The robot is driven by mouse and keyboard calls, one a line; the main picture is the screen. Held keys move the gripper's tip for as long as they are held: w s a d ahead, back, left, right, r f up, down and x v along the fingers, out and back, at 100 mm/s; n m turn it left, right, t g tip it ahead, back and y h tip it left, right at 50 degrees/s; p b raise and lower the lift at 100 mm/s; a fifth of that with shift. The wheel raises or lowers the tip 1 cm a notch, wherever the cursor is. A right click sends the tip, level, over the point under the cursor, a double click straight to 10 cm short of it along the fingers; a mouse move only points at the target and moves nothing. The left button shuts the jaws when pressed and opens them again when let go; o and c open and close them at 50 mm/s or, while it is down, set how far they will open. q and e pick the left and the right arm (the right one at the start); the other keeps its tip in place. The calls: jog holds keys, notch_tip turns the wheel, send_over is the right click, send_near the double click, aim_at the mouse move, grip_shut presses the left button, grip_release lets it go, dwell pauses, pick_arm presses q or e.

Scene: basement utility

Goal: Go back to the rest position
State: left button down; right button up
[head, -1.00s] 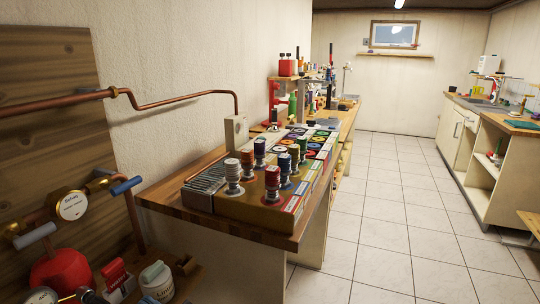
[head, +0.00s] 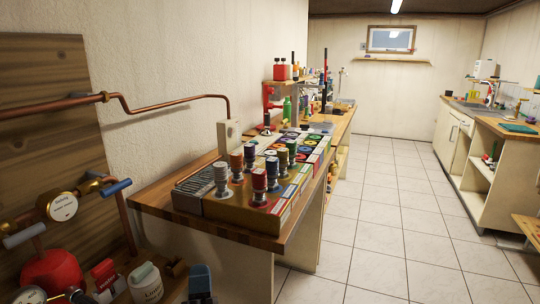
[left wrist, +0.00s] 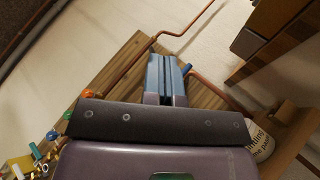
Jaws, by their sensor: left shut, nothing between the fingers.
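My left gripper (head: 200,274) shows at the bottom of the head view, just right of a white labelled jar (head: 145,283). It is in front of the wooden workbench (head: 160,207) and apart from it. In the left wrist view, the blue fingers of my left gripper (left wrist: 166,72) are together with nothing held. Behind them are the wooden board and copper pipe (left wrist: 200,30). My right gripper is in neither view.
A pressure gauge (head: 63,206) and valves are on the wooden board at left. The tiled floor (head: 370,215) is clear between the workbench and the right-hand counter (head: 500,122).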

pick_arm(q)
jog(key=s+a+f+m+g+h+p, duration=0.1)
jog(key=s+f+m+g+h, duration=0.2)
jog(key=f+m+g+h, duration=0.5)
jog(key=s+a+f+m+g+h+p, duration=0.1)
jog(key=s+a+f+m, duration=0.15)
jog(key=f+m, duration=0.65)
jog(key=s+a+f+m+g+y, duration=0.2)
jog(key=s+a+f+g, duration=0.1)
jog(key=s, duration=0.7)
jog(key=s+a+f+m+g+y+p, duration=0.1)
jog(key=s+a+f+m+g+y, duration=0.1)
jog(key=s+a, duration=0.5)
jog(key=s+f+m+g, duration=0.1)
jog(key=s+f, duration=0.1)
jog(key=s, duration=0.1)
jog(key=shift+a+f, duration=0.25)
jog(key=shift+f, duration=0.15)
